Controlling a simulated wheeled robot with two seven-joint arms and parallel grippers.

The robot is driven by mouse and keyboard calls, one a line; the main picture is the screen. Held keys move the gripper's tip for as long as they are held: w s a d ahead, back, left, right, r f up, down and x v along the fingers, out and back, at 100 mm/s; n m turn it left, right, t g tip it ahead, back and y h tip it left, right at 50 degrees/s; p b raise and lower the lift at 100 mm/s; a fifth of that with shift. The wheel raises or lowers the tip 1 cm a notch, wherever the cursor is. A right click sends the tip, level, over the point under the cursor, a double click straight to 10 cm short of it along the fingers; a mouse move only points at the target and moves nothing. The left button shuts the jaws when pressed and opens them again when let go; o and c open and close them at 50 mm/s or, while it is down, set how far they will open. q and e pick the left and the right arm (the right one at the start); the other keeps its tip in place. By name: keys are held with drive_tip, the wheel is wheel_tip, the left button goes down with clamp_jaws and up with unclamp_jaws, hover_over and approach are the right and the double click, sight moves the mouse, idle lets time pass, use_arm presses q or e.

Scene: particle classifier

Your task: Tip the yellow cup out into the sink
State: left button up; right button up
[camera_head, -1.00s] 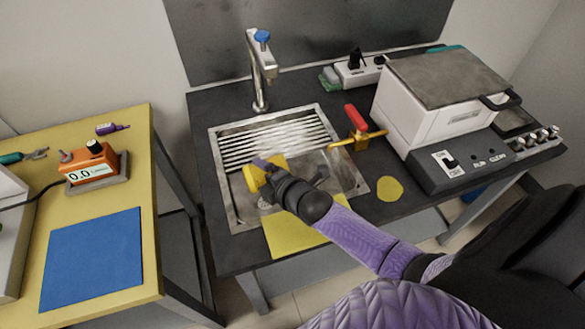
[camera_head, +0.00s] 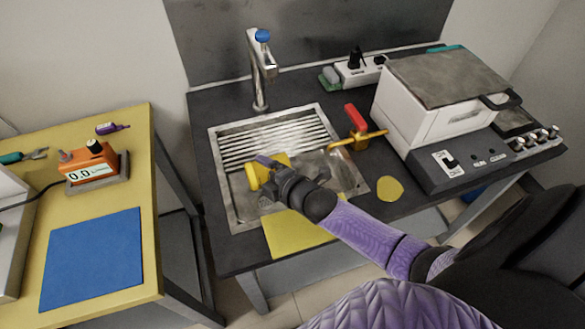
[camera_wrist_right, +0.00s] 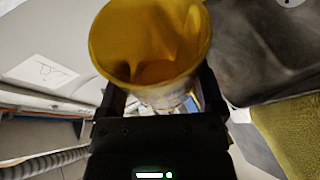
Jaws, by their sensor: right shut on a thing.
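The yellow cup (camera_head: 252,178) is held over the sink (camera_head: 233,215), lying tilted on its side, partly hidden by my right gripper (camera_head: 268,176). In the right wrist view the cup (camera_wrist_right: 150,35) fills the top middle, between the fingers of my right gripper (camera_wrist_right: 160,95). Its round rim and hollow inside seem to face that camera. I cannot tell whether anything is left in it. The right gripper is shut on the cup. My left gripper is not in view.
A faucet (camera_head: 260,75) with a blue knob stands behind the sink. Right of the sink are a red-handled yellow tool (camera_head: 356,125), a yellow disc (camera_head: 390,188) and a white machine (camera_head: 440,100). A yellow mat (camera_head: 292,236) lies at the front edge. A yellow table (camera_head: 150,240) stands left.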

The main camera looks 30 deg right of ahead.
sight(281, 162)
drive_tip(key=shift+s+d+r+m+t+y+b, duration=0.15)
drive_tip(key=shift+d+r+m+t+y+b, duration=0.45)
drive_tip(key=shift+m, duration=0.6)
idle(1.6)
drive_tip(key=shift+s+d+r+m+t+y+b, duration=0.15)
drive_tip(key=shift+d+r+m+t+y+b, duration=0.25)
drive_tip(key=shift+d+m+t+b, duration=0.4)
drive_tip(key=shift+s+d+r+m+t+y+b, duration=0.1)
drive_tip(key=shift+d+r+m+t+y+b, duration=0.3)
drive_tip(key=shift+m, duration=0.7)
idle(2.8)
